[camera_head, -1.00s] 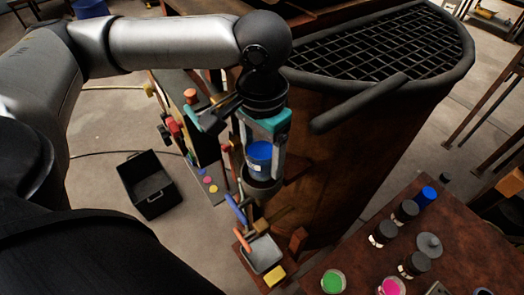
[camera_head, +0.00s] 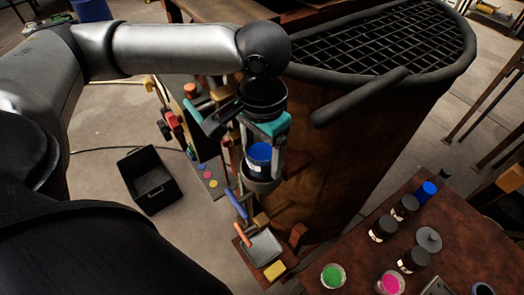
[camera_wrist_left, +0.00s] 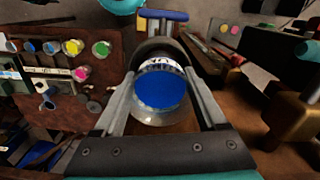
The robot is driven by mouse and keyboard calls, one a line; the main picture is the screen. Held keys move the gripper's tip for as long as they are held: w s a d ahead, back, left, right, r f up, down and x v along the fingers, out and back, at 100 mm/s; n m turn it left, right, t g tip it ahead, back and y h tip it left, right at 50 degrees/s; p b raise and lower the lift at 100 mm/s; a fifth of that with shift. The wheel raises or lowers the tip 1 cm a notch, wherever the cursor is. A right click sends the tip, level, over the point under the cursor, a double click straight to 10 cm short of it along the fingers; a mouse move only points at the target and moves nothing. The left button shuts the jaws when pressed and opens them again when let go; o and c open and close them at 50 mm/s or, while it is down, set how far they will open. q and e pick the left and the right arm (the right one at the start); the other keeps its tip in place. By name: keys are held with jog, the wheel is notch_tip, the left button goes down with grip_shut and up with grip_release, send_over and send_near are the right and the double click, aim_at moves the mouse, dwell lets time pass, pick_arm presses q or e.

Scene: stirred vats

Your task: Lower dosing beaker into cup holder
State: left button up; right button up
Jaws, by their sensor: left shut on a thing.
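The dosing beaker (camera_head: 258,158) is a clear cup with blue contents and a white label. My left gripper (camera_head: 264,168), with a teal band, comes from above with its two grey fingers shut on opposite sides of the beaker. The cup holder (camera_head: 261,183) is a dark grey round cup at the front of the brown vat. The beaker is upright over it, and its lower part is hidden at the holder's rim. In the left wrist view the blue beaker (camera_wrist_left: 160,90) is between the fingers, with the dark holder (camera_wrist_left: 158,46) curving behind it. Whether its bottom touches is hidden.
Below the holder are a blue-handled tool (camera_head: 236,204), a small grey tray (camera_head: 264,246) and a yellow block (camera_head: 275,270). The brown table (camera_head: 345,255) at right carries jars and colour pots. A black bin (camera_head: 149,180) stands on the floor at left.

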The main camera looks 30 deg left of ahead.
pick_arm(q)
jog(key=o, duration=1.5)
notch_tip(320, 180, up, 15)
jog(key=shift+r+p, duration=0.15)
jog(key=shift+p, duration=0.2)
